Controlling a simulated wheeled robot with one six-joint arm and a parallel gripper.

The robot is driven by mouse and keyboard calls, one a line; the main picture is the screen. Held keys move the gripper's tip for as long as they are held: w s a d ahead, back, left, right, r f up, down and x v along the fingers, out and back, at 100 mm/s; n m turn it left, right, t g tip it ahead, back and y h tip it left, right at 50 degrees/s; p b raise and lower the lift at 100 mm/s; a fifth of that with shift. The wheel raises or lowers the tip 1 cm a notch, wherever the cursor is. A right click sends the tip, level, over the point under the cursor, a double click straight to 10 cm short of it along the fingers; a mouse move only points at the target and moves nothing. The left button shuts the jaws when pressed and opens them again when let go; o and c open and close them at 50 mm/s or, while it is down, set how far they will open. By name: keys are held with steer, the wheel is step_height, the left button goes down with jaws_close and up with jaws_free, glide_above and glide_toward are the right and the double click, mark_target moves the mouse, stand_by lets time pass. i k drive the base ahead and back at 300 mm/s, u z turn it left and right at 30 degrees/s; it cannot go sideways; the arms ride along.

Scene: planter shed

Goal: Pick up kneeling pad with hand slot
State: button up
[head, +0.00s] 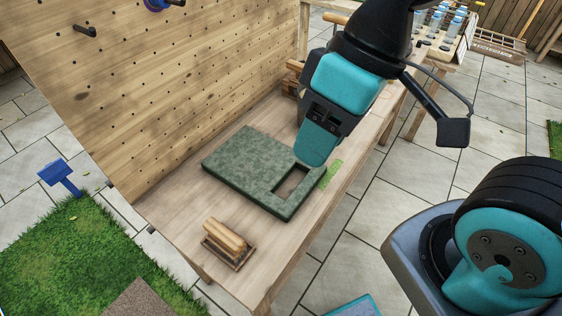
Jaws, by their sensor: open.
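The kneeling pad (237,168) is a flat, mottled green slab lying on the wooden bench. A rectangular hand slot is cut through it near its right side, and bench wood shows through the slot. My gripper (316,150) is over the pad's right corner, close to the far end of the slot. Its teal finger covers that corner. I see only one side of the gripper clearly. It holds nothing that I can see, and I cannot tell whether it touches the pad.
A wooden brush (226,236) lies on the bench near its front end. A pegboard wall (170,80) rises along the bench's left edge. A green strip (331,173) lies beside the pad. Bottles (437,20) stand on a farther table. Paving lies right of the bench.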

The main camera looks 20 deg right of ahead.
mark_target(254, 164)
steer(key=k, duration=0.85)
steer(key=u, duration=0.45)
steer(key=i, duration=0.5)
